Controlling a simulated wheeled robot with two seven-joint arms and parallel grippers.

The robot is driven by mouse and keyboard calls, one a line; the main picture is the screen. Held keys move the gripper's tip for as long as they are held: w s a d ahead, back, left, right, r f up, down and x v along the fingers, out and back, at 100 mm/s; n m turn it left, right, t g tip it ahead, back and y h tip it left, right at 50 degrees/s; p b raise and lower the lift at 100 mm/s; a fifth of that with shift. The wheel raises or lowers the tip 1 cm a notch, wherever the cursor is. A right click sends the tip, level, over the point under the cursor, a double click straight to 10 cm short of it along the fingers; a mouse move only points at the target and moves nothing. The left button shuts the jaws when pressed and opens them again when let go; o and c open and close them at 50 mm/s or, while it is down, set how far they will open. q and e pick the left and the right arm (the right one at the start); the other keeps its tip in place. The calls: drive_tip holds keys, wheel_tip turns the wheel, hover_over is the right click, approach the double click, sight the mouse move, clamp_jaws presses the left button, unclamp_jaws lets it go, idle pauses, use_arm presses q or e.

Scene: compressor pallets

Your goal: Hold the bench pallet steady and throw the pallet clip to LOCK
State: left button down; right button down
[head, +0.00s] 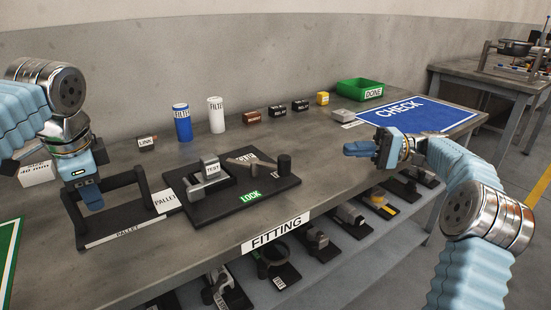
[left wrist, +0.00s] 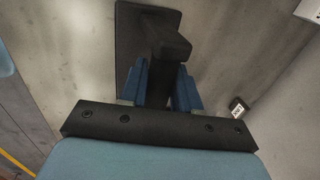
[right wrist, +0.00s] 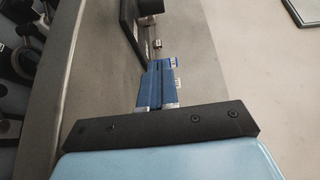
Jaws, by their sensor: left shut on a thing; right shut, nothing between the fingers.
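The black bench pallet (head: 118,217) stands at the left of the bench, with PALLET labels and a raised handle frame. My left gripper (head: 93,200) is shut on the left part of that handle; the left wrist view shows the fingers (left wrist: 160,88) on either side of a black bar. The clip's grey-brown lever (head: 240,161) lies on the dark plate right of the handle, beyond the green LOCK label (head: 251,197). Another label by the lever is partly covered. My right gripper (head: 360,149) is shut and empty above the bench, well right of the lever; its fingers also show in the right wrist view (right wrist: 158,85).
Blue (head: 182,124) and white (head: 216,115) filters stand behind. A blue CHECK mat (head: 430,116) and green DONE tray (head: 352,92) are right. Bench between plate and right gripper is clear.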

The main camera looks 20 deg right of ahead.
use_arm(q)
drive_tip(key=shift+d+f, duration=0.1)
drive_tip(key=shift+f, duration=0.25)
use_arm(e)
drive_tip(key=shift+a+f, duration=0.15)
drive_tip(key=shift+a, duration=0.05)
drive_tip(key=shift+a, duration=0.15)
drive_tip(key=x, duration=0.8)
drive_tip(key=shift+a, duration=0.4)
drive_tip(key=a, duration=0.1)
drive_tip(key=s+a, duration=0.1)
drive_tip(key=a, duration=0.1)
drive_tip(key=shift+s+a, duration=0.45)
drive_tip(key=shift+a, duration=0.2)
drive_tip(key=shift+s, duration=0.1)
